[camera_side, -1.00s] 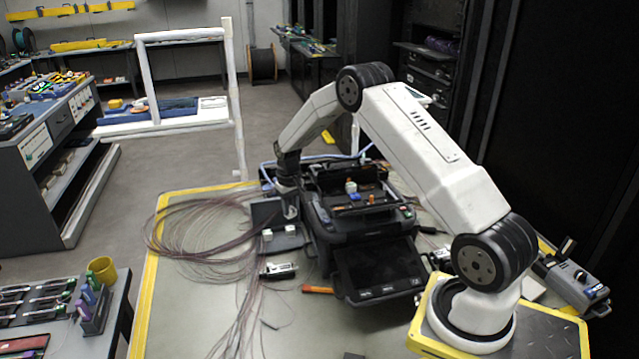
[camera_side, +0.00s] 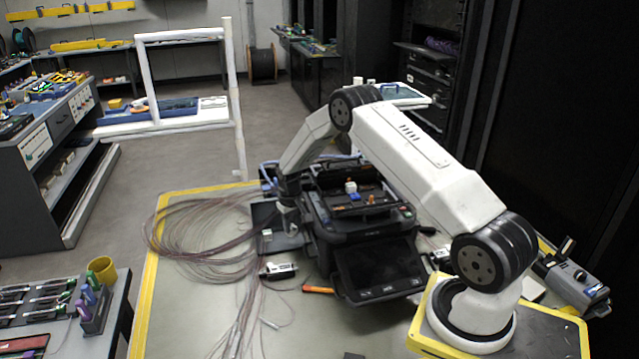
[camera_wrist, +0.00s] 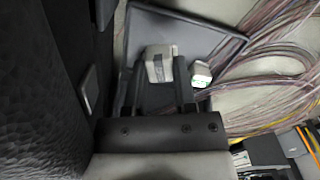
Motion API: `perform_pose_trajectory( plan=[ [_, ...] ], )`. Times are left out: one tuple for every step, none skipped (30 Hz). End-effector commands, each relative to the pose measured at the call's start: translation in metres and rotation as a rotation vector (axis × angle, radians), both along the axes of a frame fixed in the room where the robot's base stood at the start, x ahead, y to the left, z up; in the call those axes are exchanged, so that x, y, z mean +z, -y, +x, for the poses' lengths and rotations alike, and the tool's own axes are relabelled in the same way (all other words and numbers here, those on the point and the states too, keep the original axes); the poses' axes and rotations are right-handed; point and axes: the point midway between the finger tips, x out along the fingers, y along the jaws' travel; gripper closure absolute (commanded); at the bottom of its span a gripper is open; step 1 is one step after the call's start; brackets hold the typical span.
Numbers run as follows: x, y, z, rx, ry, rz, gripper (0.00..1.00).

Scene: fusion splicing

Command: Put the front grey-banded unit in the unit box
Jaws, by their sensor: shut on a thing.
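My gripper (camera_side: 287,208) is low over a dark tray (camera_side: 265,213) beside the splicer. In the wrist view, my gripper (camera_wrist: 158,88) is shut on a white unit with a grey band (camera_wrist: 160,66). Its lower part is hidden between the dark fingers, and I cannot tell whether it touches the tray (camera_wrist: 190,35). A second white unit, with a green mark (camera_wrist: 201,73), lies just right of the fingers. One white unit (camera_side: 267,235) shows at the tray's left in the side view. I cannot make out which container is the unit box.
The black fusion splicer (camera_side: 355,228) stands right of the gripper. Loose fibre coils (camera_side: 195,230) spread left of the tray. A small silver device (camera_side: 279,270) and an orange-handled tool (camera_side: 318,290) lie in front.

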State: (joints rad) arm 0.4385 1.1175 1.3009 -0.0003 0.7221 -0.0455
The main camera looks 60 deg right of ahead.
Motion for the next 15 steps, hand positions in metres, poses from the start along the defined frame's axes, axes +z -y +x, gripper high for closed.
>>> perform_pose_trajectory(
  plan=[
    [-0.004,0.0,0.0,0.0,-0.001,0.0,1.0],
    [-0.007,0.0,-0.001,0.0,-0.002,0.001,1.0],
    [-0.011,0.0,-0.001,0.0,-0.002,0.001,1.0],
    [-0.014,0.0,-0.001,0.0,-0.002,0.001,1.0],
    [-0.017,0.0,-0.001,0.0,-0.003,0.001,1.0],
    [-0.022,0.0,-0.001,0.0,-0.004,0.002,1.0],
    [-0.025,0.0,-0.001,0.0,-0.003,0.001,1.0],
    [-0.027,0.0,-0.001,0.0,-0.002,0.001,1.0],
    [-0.031,0.0,-0.001,0.0,-0.002,0.001,1.0],
    [-0.033,0.0,-0.001,0.0,-0.002,0.001,1.0],
    [-0.034,0.0,-0.001,0.0,-0.001,0.0,1.0],
    [-0.035,0.0,0.0,0.0,-0.001,0.0,1.0],
    [-0.035,0.0,0.0,0.0,0.0,0.0,1.0],
    [-0.036,0.0,0.0,0.0,0.0,0.0,1.0],
    [-0.035,0.0,0.0,0.0,0.0,0.0,1.0]
  ],
)
